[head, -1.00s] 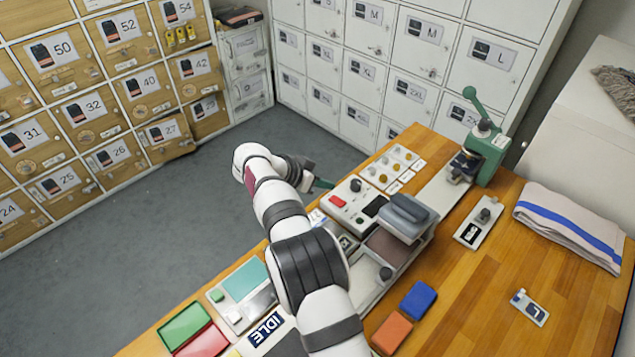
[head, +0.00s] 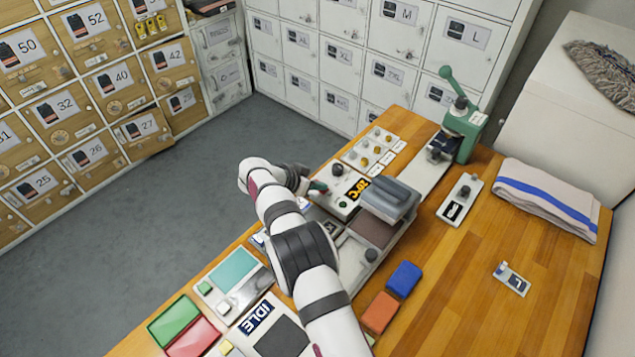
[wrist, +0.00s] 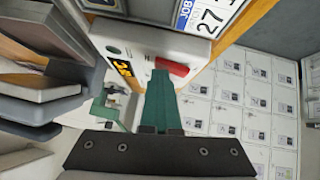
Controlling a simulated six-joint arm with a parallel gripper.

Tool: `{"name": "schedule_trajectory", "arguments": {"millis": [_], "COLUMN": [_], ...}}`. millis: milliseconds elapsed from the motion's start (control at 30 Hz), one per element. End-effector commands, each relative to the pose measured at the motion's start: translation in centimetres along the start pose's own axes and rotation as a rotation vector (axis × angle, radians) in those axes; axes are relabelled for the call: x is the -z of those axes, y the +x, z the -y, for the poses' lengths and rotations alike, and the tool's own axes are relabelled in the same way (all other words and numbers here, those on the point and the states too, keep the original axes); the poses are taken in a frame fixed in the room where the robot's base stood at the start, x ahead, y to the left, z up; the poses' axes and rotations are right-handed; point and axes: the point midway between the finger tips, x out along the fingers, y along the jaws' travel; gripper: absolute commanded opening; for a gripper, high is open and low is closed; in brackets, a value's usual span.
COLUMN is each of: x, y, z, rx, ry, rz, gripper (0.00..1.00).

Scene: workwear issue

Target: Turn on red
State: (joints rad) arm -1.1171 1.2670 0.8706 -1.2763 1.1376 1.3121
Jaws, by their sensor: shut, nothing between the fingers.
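The red rocker switch (wrist: 174,67) is on the white control box (wrist: 150,42) in the wrist view. A dark knob (head: 338,169) and a display (head: 354,195) lit with yellow figures, like 20°C, are on the same box, at the side of the grey heat press (head: 390,198). My gripper (wrist: 160,76) has its green fingers shut and empty, with the tips at the switch. I cannot tell if they touch it. In the head view my gripper (head: 319,187) is over the box and hides most of the switch.
A green hand press (head: 466,128) stands behind, right of the heat press.

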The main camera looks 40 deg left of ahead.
Motion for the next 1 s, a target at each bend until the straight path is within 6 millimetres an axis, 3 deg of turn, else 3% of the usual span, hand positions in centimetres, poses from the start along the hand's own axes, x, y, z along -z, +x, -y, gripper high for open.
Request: {"name": "schedule_trajectory", "arguments": {"millis": [833,1000], "x": [0.2,1.3], "y": [-0.2,-1.3], "z": [1.4,1.5], "rx": [-0.003,-0.002], "ry": [-0.001,0.001], "rz": [0.003,0.003], "gripper": [0.0,0.0]}}
